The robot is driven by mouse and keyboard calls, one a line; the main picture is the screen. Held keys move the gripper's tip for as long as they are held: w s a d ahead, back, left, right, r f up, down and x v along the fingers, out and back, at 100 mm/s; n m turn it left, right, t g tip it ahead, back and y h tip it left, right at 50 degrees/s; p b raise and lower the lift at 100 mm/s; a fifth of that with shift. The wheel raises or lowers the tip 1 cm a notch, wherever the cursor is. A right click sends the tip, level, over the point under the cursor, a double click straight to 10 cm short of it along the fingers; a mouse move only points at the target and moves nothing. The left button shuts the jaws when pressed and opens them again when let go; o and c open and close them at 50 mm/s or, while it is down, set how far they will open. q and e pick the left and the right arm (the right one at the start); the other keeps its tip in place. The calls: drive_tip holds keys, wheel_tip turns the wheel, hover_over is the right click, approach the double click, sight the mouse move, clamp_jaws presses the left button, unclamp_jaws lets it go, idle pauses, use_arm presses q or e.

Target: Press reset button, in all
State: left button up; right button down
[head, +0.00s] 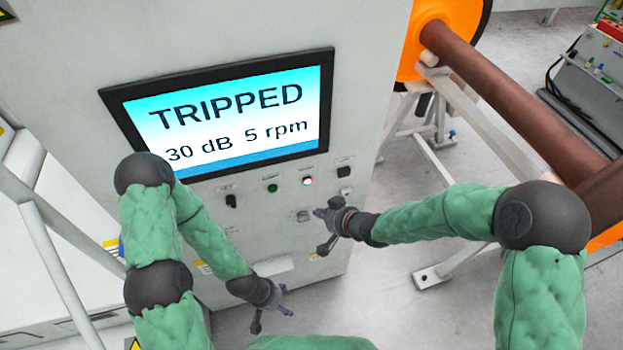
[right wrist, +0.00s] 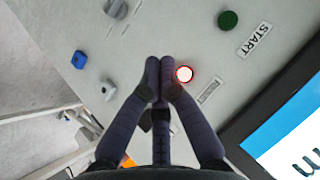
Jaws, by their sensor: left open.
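The cabinet's screen (head: 225,115) reads "TRIPPED, 30 dB 5 rpm". Below it is a lit red button (head: 307,181), also in the right wrist view (right wrist: 184,74); its label is too small to read. A green button (head: 272,188) is to its left, labelled START in the right wrist view (right wrist: 228,19). I cannot tell which control is the reset button. I see no clear contact. My left gripper (head: 272,309) is open and empty, low before the cabinet.
Black switches (head: 231,201) (head: 343,172) flank the buttons. A blue part (right wrist: 79,60) shows in the right wrist view. To the right are a brown shaft (head: 510,90), an orange wheel (head: 435,38) and a white frame (head: 440,140). Grey floor is open between cabinet and frame.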

idle(0.3)
drive_tip(key=p, duration=0.1)
approach(302, 184)
wheel_tip(302, 184, down, 3)
drive_tip(key=a, duration=0.2)
drive_tip(key=shift+w+a+f, duration=0.1)
drive_tip(key=shift+w+f, duration=0.1)
drive_tip(key=shift+w, duration=0.45)
drive_tip(key=shift+w+p, duration=0.15)
drive_tip(key=shift+p, duration=0.2)
idle(0.7)
drive_tip(key=shift+w+a, duration=0.1)
drive_tip(key=shift+w, duration=0.15)
drive_tip(key=shift+w+a+p, duration=0.1)
drive_tip(key=shift+w+p, duration=0.25)
idle(1.0)
drive_tip(key=shift+s, duration=0.15)
drive_tip(key=shift+s+d, duration=0.25)
drive_tip(key=shift+s, duration=0.35)
